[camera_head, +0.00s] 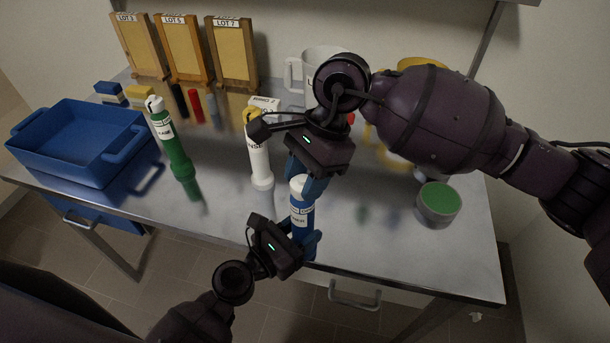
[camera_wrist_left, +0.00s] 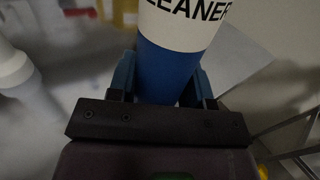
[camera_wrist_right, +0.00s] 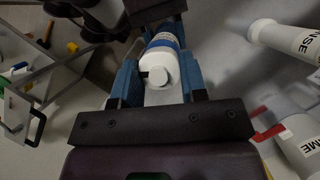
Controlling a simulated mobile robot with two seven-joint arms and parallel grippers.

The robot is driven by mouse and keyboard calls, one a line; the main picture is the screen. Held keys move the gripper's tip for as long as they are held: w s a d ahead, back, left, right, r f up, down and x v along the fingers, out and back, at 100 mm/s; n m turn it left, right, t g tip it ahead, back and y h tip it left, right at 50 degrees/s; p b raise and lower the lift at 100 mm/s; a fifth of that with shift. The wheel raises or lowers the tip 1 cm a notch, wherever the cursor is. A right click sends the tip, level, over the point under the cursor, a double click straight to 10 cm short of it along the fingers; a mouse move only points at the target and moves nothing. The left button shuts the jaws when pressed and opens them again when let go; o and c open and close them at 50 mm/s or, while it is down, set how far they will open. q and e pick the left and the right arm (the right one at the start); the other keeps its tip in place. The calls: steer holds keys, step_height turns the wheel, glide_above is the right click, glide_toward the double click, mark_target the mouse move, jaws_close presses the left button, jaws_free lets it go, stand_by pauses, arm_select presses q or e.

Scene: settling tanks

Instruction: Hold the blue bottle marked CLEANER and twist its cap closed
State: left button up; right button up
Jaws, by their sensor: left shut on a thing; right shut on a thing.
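The blue bottle (camera_head: 301,222) with a white label stands upright near the bench's front edge. The label reads CLEANER in the left wrist view (camera_wrist_left: 185,22). My left gripper (camera_head: 303,243) is shut on its blue lower body, a finger on each side. Its white cap (camera_head: 297,184) is at the top, and my right gripper (camera_head: 305,181) is shut on it from above. In the right wrist view the cap (camera_wrist_right: 158,75) lies between the blue fingers. Whether the cap is fully seated is too small to tell.
A white bottle (camera_head: 259,165) stands just left of the blue one, and a green bottle (camera_head: 172,140) further left. A blue crate (camera_head: 75,150) is at the left. A green-topped round tub (camera_head: 438,204) stands right. Bare bench lies between.

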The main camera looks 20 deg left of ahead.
steer(key=shift+m, duration=0.3)
steer(key=m+t+y, duration=0.1)
steer(key=m, duration=0.3)
steer(key=shift+d, duration=0.1)
steer(key=m+t, duration=0.1)
steer(key=m, duration=0.1)
steer(key=m+t, duration=0.1)
steer(key=m, duration=0.1)
steer(key=shift+s+y, duration=0.2)
steer(key=shift+y, duration=0.1)
steer(key=m+t, duration=0.1)
steer(key=m, duration=0.4)
steer(key=shift+s+t, duration=0.1)
steer(key=shift+t, duration=0.3)
steer(key=m+t, duration=0.1)
steer(key=m, duration=0.3)
steer(key=shift+h, duration=0.4)
steer(key=shift+s+t, duration=0.1)
steer(key=shift+t, duration=0.2)
steer(key=o, duration=0.9)
steer(key=shift+o, duration=0.2)
